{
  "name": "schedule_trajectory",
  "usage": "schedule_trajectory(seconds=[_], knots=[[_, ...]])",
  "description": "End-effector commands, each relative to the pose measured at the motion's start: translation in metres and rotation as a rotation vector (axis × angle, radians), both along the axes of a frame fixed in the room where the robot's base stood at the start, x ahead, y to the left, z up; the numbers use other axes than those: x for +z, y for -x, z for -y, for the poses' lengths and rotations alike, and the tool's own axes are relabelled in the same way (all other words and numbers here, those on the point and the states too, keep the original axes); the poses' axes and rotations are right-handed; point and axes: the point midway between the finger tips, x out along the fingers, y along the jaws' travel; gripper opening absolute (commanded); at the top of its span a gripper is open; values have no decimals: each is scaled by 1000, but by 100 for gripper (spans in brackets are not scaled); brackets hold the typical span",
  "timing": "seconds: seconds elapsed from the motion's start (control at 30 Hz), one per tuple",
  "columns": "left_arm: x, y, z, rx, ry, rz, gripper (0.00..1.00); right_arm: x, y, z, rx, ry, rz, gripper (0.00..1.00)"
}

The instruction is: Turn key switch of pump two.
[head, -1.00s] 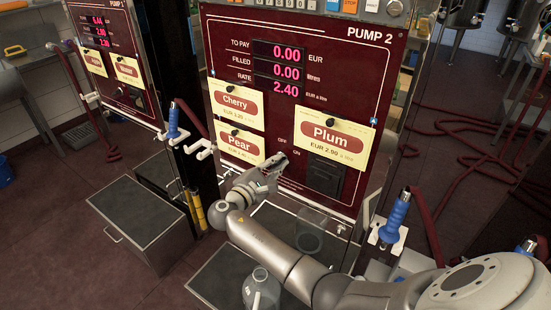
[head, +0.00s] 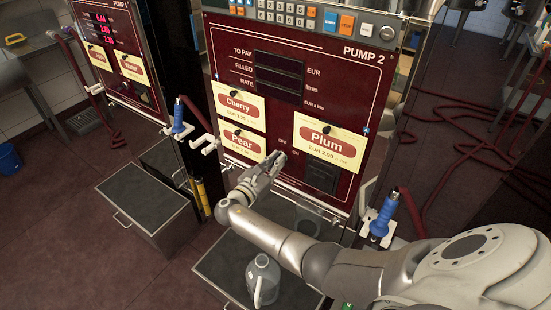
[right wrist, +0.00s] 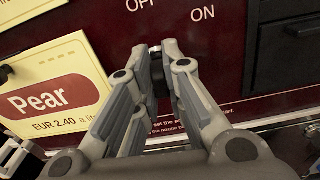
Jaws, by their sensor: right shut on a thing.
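Pump two (head: 357,70) is the dark red panel labelled "PUMP 2" in the head view. Its display (head: 278,78) is dark. My right gripper (head: 276,160) is at the lower middle of the panel, by the OFF and ON marks, between the Pear and Plum cards. In the right wrist view its fingers (right wrist: 156,58) are closed around the small dark key switch (right wrist: 157,73), below the OFF and ON lettering. The fingers hide most of the switch, so its exact angle does not show. My left gripper is not in view.
The Plum card (head: 328,138) and a dark slot box (head: 321,176) are right of the gripper. The Pear card (head: 242,146) is left. A blue-handled nozzle (head: 383,216) hangs at right. A jug (head: 262,280) stands below my right arm.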

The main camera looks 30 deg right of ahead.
Motion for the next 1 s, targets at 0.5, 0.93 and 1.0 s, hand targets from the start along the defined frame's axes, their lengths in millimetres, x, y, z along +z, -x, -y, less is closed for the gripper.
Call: schedule_trajectory(seconds=[0.5,0.93,1.0], knots=[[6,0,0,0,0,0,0,-1,0,-1,0,24,-64,0],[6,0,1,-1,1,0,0,-1,0,0,0,24,-61,32],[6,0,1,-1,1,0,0,-1,0,0,0,24,-61,32]])
